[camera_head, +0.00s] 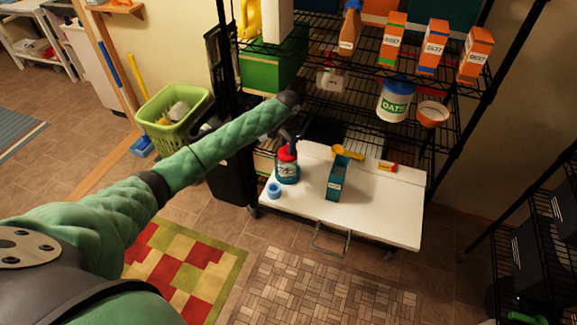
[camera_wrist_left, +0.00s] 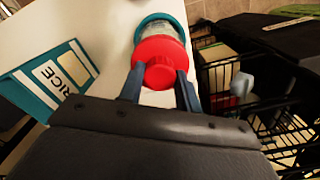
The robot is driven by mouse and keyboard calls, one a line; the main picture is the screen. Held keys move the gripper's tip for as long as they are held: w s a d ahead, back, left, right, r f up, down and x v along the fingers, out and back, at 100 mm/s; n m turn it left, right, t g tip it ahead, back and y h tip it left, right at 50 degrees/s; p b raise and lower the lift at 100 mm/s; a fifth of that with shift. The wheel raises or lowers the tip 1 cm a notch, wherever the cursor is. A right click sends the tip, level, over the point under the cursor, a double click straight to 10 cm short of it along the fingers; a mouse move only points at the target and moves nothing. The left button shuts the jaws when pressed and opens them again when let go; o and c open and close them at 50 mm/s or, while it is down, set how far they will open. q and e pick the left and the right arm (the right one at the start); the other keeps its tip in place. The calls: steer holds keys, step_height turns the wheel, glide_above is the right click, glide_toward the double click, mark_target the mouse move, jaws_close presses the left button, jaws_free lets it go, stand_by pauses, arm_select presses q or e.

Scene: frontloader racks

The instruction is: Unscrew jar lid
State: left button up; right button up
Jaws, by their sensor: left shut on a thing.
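A jar (camera_head: 288,173) with a teal lower part and a red lid (camera_head: 287,153) stands upright on the white cart top. In the left wrist view, the red lid (camera_wrist_left: 157,50) has a raised knob facing me, and the clear and teal jar body (camera_wrist_left: 163,20) shows beyond it. My left gripper (camera_head: 287,143) reaches down from above onto the lid. In the wrist view its two fingers (camera_wrist_left: 159,82) are on either side of the lid's knob, shut on it. The lid sits on the jar. My right gripper is not in view.
The white cart top (camera_head: 385,215) also holds a teal rice box (camera_head: 336,181), a yellow scoop (camera_head: 347,153), a small blue ring (camera_head: 274,190) and a red and yellow item (camera_head: 387,166). A black wire rack (camera_head: 345,115) stands behind. A green basket (camera_head: 173,128) is at left.

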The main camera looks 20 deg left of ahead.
arm_select(q)
steer(key=n, duration=0.4)
steer(key=shift+r, duration=0.15)
steer(key=shift+r+p, duration=2.35)
